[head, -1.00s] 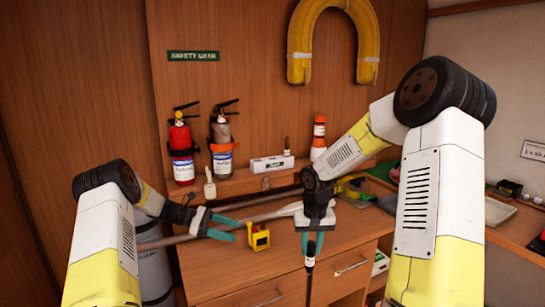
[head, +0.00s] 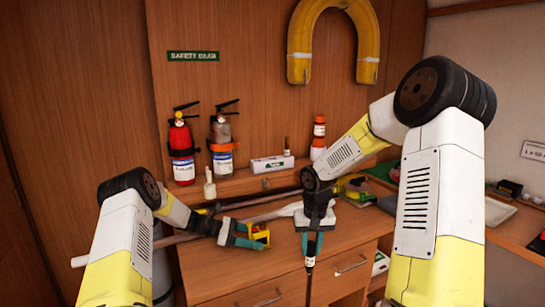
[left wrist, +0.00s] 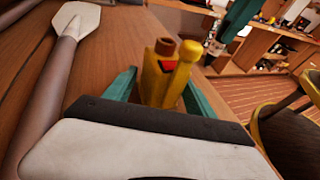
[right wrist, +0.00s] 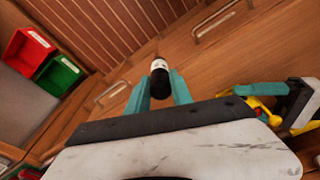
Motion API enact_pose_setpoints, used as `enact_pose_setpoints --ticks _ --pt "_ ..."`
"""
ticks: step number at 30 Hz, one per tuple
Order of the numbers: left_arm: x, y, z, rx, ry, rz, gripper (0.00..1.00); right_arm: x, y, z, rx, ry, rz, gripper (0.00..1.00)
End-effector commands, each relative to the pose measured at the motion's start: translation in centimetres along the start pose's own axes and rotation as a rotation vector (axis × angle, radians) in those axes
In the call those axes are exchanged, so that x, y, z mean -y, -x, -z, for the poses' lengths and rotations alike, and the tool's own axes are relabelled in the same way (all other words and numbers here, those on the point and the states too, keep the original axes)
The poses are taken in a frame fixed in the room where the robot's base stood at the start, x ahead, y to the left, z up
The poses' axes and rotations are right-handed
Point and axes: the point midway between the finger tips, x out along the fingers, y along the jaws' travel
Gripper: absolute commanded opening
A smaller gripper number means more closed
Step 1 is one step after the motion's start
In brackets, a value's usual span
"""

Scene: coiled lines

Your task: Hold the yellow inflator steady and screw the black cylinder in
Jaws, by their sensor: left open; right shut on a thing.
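The yellow inflator (head: 262,236) stands on the wooden counter; in the left wrist view it (left wrist: 158,78) sits between my left fingers, with a brown round opening on top and a red mark. My left gripper (head: 256,238) is open around it, teal fingers on either side. My right gripper (head: 312,242) is shut on the black cylinder (head: 309,262), which hangs pointing down in front of the counter's front edge, right of the inflator. In the right wrist view the cylinder (right wrist: 159,82) shows its black end and white band between the teal fingertips.
A paddle (left wrist: 75,20) with a long shaft lies on the counter behind the inflator. Two fire extinguishers (head: 182,150) (head: 222,148) stand at the back wall. A white box (head: 271,164) and an orange-and-white bottle (head: 318,135) are on the back ledge. The front counter is clear.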

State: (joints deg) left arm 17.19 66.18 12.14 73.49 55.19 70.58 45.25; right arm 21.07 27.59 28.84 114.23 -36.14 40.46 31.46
Motion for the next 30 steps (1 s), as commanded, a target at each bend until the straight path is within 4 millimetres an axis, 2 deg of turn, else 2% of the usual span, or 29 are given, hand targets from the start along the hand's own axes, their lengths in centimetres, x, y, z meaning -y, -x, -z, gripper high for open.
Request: enact_pose_setpoints --ticks 11,12,18,21,27,30 --pt "0.0 -0.5 0.0 -0.001 0.0 0.0 0.64 0.0 0.0 0.0 0.0 0.0 0.0 0.0" --pt "0.0 -0.5 0.0 -0.001 0.0 0.0 0.62 0.0 0.0 0.0 0.0 0.0 0.0 0.0" --pt "0.0 -0.5 0.0 -0.001 0.0 0.0 0.23 0.0 0.0 0.0 -0.001 0.0 0.0 0.0" --pt "0.0 -0.5 0.0 -0.001 0.0 0.0 0.07 0.0 0.0 0.0 -0.001 0.0 0.0 0.0" --pt "0.0 -0.5 0.0 -0.001 0.0 0.0 0.07 0.1 0.1 0.1 -0.001 0.001 0.0 0.0" --pt "0.0 -0.5 0.0 -0.001 0.0 0.0 0.07 0.5 0.5 1.1 -0.005 0.005 -0.003 0.0"
